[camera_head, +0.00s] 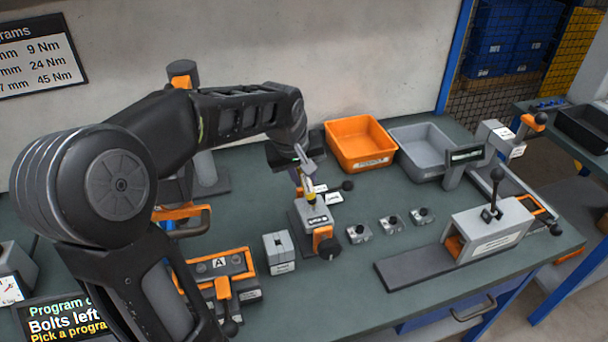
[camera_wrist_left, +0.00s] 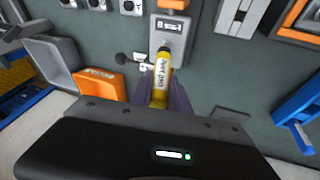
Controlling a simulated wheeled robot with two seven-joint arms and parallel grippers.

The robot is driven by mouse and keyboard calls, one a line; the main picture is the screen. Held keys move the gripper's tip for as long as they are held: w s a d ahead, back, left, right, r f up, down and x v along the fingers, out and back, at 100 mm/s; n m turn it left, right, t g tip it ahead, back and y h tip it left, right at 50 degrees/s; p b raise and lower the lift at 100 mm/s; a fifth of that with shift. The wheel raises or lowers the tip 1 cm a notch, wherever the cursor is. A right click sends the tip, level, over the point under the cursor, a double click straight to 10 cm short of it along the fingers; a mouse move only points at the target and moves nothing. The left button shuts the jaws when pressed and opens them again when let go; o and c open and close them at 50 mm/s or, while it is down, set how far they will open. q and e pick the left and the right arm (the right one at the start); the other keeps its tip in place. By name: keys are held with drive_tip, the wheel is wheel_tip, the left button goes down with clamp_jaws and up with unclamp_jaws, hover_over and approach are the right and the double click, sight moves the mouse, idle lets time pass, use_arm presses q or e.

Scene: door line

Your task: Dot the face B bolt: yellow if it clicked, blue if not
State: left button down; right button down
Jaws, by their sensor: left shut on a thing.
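My left gripper (camera_head: 305,178) is shut on a yellow pen. In the left wrist view the pen (camera_wrist_left: 160,85) stands between the dark jaws (camera_wrist_left: 160,92), with lettering on its side that I cannot read surely. Its tip points at the top of a grey block (camera_head: 313,213) with a small label and an orange front part. The block also shows in the left wrist view (camera_wrist_left: 158,38). I cannot tell whether the tip touches it. The bolt and any dot on it are hidden or too small to make out. My right gripper is not in view.
An orange bin (camera_head: 359,143) and a grey bin (camera_head: 422,150) stand behind. Several small grey blocks (camera_head: 390,223) sit right of the labelled block. An orange fixture marked A (camera_head: 235,262) is at front left. A screen (camera_head: 62,318) reads "Bolts left". A lever device (camera_head: 490,232) stands at right.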

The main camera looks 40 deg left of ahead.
use_arm(q)
drive_tip(key=shift+f, duration=0.2)
drive_tip(key=shift+r, duration=0.15)
drive_tip(key=shift+r+p, duration=2)
drive_tip(key=shift+r, duration=0.95)
